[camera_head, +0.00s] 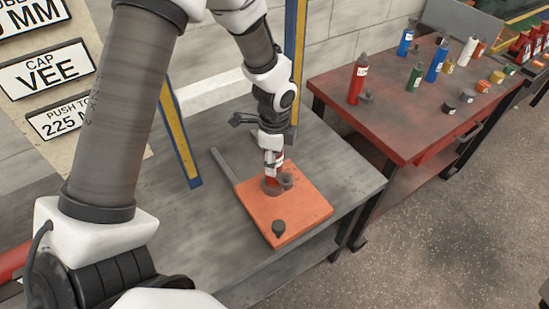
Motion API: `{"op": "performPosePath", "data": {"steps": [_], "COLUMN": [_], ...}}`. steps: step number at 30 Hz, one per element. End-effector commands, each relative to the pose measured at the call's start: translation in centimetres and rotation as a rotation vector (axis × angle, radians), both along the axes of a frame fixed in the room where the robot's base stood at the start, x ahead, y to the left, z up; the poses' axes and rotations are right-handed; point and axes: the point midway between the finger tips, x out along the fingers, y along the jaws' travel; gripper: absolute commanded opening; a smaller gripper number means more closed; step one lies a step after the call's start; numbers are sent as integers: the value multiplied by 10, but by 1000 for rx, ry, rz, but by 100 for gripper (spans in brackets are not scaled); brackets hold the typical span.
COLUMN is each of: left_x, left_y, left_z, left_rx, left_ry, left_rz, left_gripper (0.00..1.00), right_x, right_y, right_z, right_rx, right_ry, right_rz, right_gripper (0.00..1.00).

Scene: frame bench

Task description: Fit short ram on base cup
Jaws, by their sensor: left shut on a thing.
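My left gripper (272,160) points straight down, shut on a red ram (278,173). The ram stands upright under the fingers, and most of it is hidden by them. Its lower end is at a dark grey round cup (270,190) on an orange plate (305,209). I cannot tell whether the ram is seated in the cup or just above it. My right gripper is not in view.
A dark knob (278,228) stands near the plate's front corner. The grey bench (190,235) is clear around the plate. Blue and yellow posts (180,135) stand behind. A red table (400,125) at right holds a red bottle-shaped ram (358,80) and several coloured cylinders.

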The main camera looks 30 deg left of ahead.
Motion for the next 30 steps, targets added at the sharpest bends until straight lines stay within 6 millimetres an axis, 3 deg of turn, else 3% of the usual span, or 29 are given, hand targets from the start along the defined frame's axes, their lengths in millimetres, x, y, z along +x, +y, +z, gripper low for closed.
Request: {"op": "performPosePath", "data": {"steps": [30], "left_x": [0], "left_y": [0], "left_z": [1], "left_rx": [0], "left_ry": [-1], "left_rz": [0], "left_gripper": [0], "right_x": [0], "right_y": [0], "right_z": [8], "right_rx": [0], "right_ry": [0], "right_rz": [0], "right_gripper": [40]}}
